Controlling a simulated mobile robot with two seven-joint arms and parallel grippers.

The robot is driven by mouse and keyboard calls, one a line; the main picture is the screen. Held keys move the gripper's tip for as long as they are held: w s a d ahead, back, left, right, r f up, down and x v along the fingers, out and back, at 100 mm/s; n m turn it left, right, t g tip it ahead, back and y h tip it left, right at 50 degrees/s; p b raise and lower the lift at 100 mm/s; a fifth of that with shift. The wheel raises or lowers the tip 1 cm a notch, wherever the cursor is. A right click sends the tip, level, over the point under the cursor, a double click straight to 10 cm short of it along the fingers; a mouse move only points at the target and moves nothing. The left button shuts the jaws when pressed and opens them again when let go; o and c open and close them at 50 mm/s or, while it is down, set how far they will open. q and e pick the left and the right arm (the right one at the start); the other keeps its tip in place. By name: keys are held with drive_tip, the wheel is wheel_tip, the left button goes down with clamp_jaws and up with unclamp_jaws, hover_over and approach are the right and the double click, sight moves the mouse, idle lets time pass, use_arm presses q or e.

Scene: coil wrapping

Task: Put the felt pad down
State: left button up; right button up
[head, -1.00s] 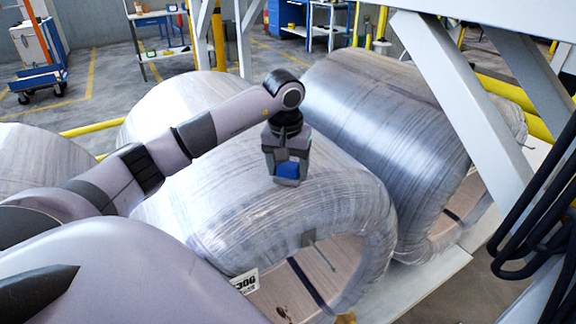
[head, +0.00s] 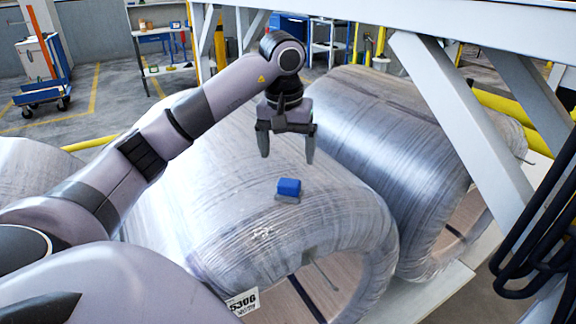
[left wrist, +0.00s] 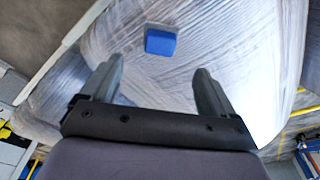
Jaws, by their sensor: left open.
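The felt pad (head: 288,188) is a small blue block with a grey underside. It rests on top of the near wrapped coil (head: 225,185), towards the coil's front end. It also shows in the left wrist view (left wrist: 160,42), beyond the fingertips. My left gripper (head: 287,158) is open and empty, above and behind the pad and apart from it. Its two spread fingers also show in the left wrist view (left wrist: 161,80). My right gripper is not in view.
A second wrapped coil (head: 390,150) lies close on the right. White slanted frame beams (head: 460,120) and dark hanging hoses (head: 545,225) stand at the right. A label (head: 243,301) is on the near coil's front edge. A blue cart (head: 43,90) stands far back left.

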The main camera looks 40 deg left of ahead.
use_arm(q)
wheel_tip(320, 180, up, 2)
drive_tip(key=shift+s+r, duration=0.1)
drive_tip(key=shift+s, duration=0.05)
idle(0.6)
